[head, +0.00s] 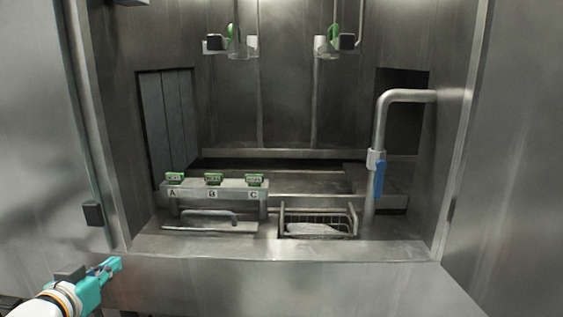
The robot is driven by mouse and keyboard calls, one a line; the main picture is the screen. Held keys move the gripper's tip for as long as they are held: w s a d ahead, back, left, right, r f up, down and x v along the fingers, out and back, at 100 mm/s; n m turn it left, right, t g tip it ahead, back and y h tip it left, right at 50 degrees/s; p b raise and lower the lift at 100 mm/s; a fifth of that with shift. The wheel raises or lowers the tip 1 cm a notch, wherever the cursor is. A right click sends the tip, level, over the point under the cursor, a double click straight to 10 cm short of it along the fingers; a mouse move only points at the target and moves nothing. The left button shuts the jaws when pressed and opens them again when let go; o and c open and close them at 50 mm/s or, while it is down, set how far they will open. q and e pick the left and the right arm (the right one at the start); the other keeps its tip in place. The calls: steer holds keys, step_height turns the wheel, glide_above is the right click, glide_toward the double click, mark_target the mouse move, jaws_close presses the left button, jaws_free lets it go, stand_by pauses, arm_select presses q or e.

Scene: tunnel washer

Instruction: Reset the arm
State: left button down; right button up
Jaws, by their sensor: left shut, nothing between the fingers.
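My left gripper (108,268) shows at the lower left, with a teal body and a white wrist with an orange ring. It is shut and empty. It is in front of the washer's steel front panel (280,285), below and left of the opening, apart from the things inside. My right gripper is not in view.
Inside the washer stands a ledge (229,186) with green-topped parts marked A, B and C. A handle (210,213) lies before it. A wire basket (318,222) stands to the right. A bent pipe (380,125) with a blue lever (380,178) rises at right. Nozzles hang above.

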arm_select(q)
steer(key=s+d+f+g+h+p, duration=0.1)
steer(key=d+f+g+p, duration=0.15)
steer(key=d+f, duration=0.4)
steer(key=s+d+f+g+h+p, duration=0.1)
steer(key=d+f+g+p, duration=0.15)
steer(key=f, duration=0.65)
steer(key=s+d+f+g+h+p, duration=0.1)
steer(key=d+f+g+p, duration=0.15)
steer(key=d+f, duration=0.4)
steer(key=s+d+f+n+g, duration=0.1)
steer(key=s+d+f+g, duration=0.1)
steer(key=s+f, duration=0.5)
steer(key=s+d+f+n+g+p, duration=0.1)
steer(key=s+d+f+g, duration=0.2)
steer(key=s, duration=1.1)
step_height(320, 180, down, 5)
steer(key=shift+d+r+n+g, duration=0.1)
steer(key=shift+d+n+g, duration=0.15)
steer(key=shift+g, duration=0.8)
